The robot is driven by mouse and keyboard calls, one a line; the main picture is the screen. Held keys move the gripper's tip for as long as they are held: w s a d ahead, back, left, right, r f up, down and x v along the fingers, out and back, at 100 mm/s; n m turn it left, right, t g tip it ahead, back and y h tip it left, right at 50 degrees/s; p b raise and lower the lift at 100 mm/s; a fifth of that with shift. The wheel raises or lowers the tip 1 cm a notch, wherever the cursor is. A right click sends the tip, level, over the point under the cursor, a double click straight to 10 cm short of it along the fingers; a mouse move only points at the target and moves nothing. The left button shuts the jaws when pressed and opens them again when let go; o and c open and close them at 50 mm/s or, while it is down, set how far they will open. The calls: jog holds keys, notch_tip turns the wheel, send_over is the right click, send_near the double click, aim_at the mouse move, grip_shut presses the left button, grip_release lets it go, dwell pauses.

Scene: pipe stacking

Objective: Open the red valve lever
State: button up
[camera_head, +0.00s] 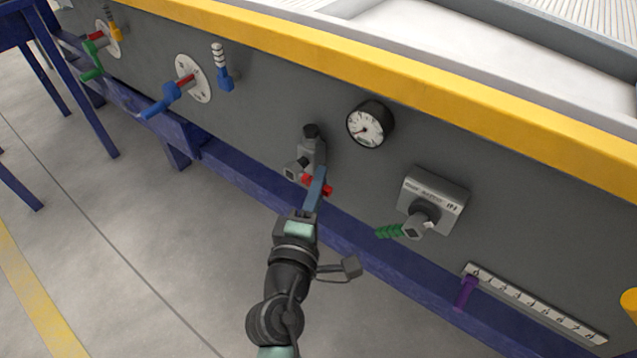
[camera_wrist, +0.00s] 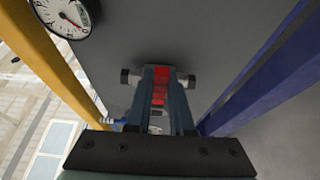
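The red valve lever (camera_head: 328,190) sits on a grey valve body (camera_head: 299,170) on the dark panel, below the gauge. Red shows on both sides of my blue-grey finger in the head view. My gripper (camera_head: 317,183) reaches up to the lever from below. In the wrist view, the two fingers of my gripper (camera_wrist: 161,72) stand close together, and the red lever (camera_wrist: 160,88) fills the narrow gap between them. The gripper looks shut on the lever. Parts of the lever and valve are hidden behind the fingers.
A round gauge (camera_head: 370,124) is above right of the valve. A blue handle (camera_head: 160,106) is at left. A blue rail (camera_head: 240,168) runs below, and a yellow edge (camera_head: 400,70) above.

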aim_at(304, 175)
grip_shut()
dwell(1.0)
